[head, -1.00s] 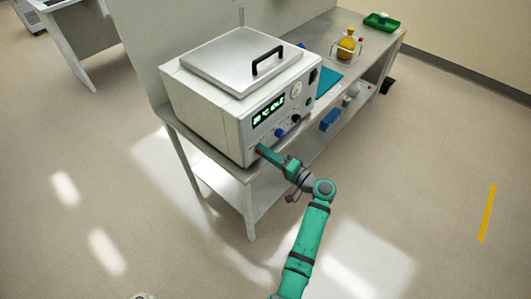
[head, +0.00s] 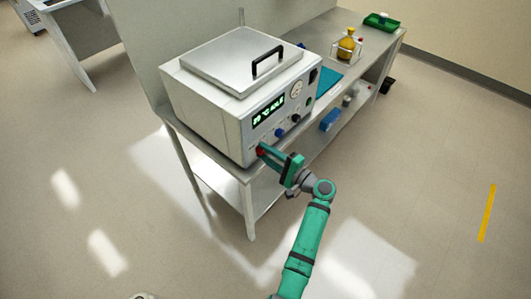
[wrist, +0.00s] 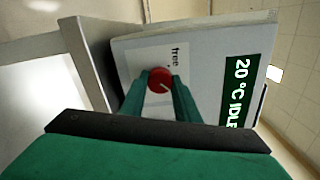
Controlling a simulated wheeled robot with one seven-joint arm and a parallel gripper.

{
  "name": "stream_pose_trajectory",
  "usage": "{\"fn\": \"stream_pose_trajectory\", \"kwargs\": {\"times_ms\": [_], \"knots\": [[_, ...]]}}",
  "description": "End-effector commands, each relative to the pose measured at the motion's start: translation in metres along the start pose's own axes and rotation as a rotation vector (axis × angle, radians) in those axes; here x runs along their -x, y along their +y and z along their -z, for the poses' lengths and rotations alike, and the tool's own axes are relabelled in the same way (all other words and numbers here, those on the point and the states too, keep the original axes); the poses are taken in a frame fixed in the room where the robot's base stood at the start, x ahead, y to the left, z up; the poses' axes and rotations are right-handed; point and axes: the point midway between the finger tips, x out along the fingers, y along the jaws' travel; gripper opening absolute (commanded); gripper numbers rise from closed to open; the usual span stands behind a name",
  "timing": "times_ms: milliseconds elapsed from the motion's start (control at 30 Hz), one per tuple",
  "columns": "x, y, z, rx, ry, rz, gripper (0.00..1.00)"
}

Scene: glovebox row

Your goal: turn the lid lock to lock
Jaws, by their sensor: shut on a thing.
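The lid lock is a round red knob (wrist: 159,79) with a pale pointer mark, low on the front panel of a white bath unit (head: 205,108). My gripper (wrist: 161,82) has its two green fingers closed on the sides of the knob. In the head view the knob (head: 261,152) shows as a bit of red at the tips of my gripper (head: 263,150). The word "free" (wrist: 173,55) is printed beside the knob, sideways in the wrist view. No "lock" label can be made out. The unit's lid (head: 240,58) lies shut, with a black handle on top.
The green display (wrist: 238,92) reads 20 °C IDLE. A blue knob (head: 280,132) and other controls sit right of my gripper. The unit stands on a bench (head: 225,166) with a yellow flask (head: 347,44) and a green tray (head: 381,22) farther back. The floor in front is clear.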

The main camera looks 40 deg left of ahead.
Motion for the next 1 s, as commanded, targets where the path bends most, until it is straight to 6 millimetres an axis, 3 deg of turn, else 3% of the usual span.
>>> {"fn": "stream_pose_trajectory", "kwargs": {"times_ms": [367,400,467,767,1000], "knots": [[0.002,0.002,0.001,-0.007,0.003,0.0,0.06],[0.002,0.002,0.001,-0.007,0.003,0.0,0.38],[0.001,0.001,0.001,-0.006,0.002,0.0,0.47],[0.002,0.001,0.001,-0.004,0.001,0.0,0.47],[0.029,0.0,0.002,-0.004,0.005,0.001,0.47]]}}
